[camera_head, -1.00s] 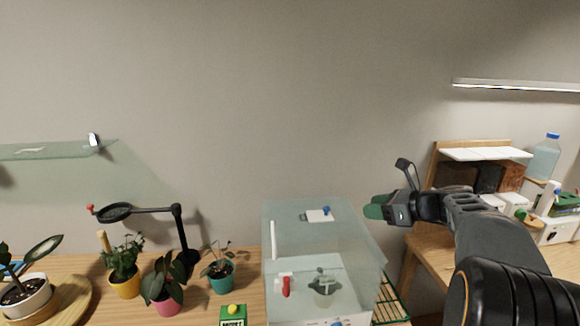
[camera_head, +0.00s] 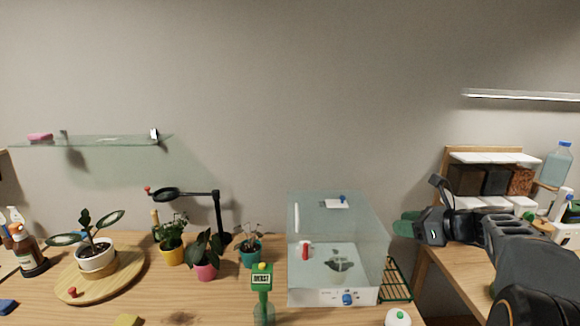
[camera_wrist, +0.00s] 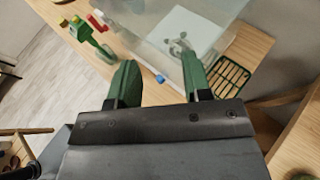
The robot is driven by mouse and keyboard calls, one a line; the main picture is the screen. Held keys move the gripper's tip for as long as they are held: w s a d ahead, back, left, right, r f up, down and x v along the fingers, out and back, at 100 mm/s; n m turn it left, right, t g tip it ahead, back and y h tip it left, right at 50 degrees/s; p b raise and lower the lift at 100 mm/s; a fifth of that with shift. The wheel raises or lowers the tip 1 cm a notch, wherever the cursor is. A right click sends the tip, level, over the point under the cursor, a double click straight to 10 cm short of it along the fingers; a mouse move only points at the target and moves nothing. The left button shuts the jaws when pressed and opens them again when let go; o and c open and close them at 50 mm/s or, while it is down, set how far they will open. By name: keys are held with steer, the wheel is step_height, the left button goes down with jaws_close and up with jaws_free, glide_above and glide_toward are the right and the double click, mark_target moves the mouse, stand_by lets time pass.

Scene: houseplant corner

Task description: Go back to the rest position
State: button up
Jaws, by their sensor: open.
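My gripper (camera_head: 408,225) is at the right of the head view, raised in front of the gap between the two tables. Its two green fingers show in the wrist view (camera_wrist: 158,82), apart and with nothing between them. The gripper is open and empty. A clear glass case (camera_head: 337,240) stands on the long wooden table just left of my gripper, with a small plant inside. The gripper looks apart from the case.
Left of the case stand potted plants (camera_head: 206,268), a black magnifier lamp (camera_head: 217,215) and a green bottle (camera_head: 263,300). A green rack (camera_head: 396,280) lies right of the case. A second table (camera_head: 462,272) with a shelf unit stands at the right.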

steer(key=s+a+f+n+g+h, duration=0.2)
steer(key=s+f+n+g+h, duration=0.3)
steer(key=s+f+n, duration=0.5)
steer(key=s+a+f+n+h, duration=0.2)
steer(key=s+a+n+h, duration=0.2)
steer(key=s+a+n, duration=0.5)
steer(key=s+n, duration=0.2)
steer(key=n, duration=0.6)
steer(key=shift+a+f+h, duration=0.3)
steer(key=shift+a+f, duration=0.05)
steer(key=shift+f, duration=0.05)
